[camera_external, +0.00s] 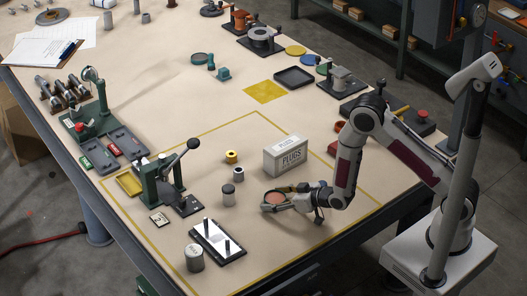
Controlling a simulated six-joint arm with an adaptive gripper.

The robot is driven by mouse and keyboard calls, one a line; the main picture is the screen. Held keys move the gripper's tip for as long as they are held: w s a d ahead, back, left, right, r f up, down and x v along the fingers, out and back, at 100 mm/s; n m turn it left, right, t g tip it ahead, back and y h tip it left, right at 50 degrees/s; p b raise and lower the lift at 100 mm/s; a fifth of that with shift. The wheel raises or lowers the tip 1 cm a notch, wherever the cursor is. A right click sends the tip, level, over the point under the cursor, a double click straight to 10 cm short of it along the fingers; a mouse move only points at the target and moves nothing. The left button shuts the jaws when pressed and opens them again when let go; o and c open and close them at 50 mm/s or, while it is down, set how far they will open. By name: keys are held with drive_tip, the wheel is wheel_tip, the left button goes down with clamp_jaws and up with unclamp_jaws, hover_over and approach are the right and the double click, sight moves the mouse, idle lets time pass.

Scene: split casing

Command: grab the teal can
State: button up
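My gripper (270,201) is low over the beige table, right of the middle. Its fingers lie around a short round thing with a copper-coloured top (275,197). Its side is mostly hidden by the fingers, so I cannot tell its body colour or whether the fingers press on it. Small teal things stand at the back of the table: a small upright teal piece (211,62) and a low teal block (223,74). No other clear teal can shows.
A white PLUGS box (285,156) stands just behind my gripper. A green lever press (165,185) stands farther left. Bare table lies in front of my gripper.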

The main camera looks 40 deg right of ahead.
sight(275, 199)
drive_tip(key=c, duration=1.1)
drive_tip(key=shift+r, duration=0.15)
wheel_tip(275, 199, up, 10)
idle(0.7)
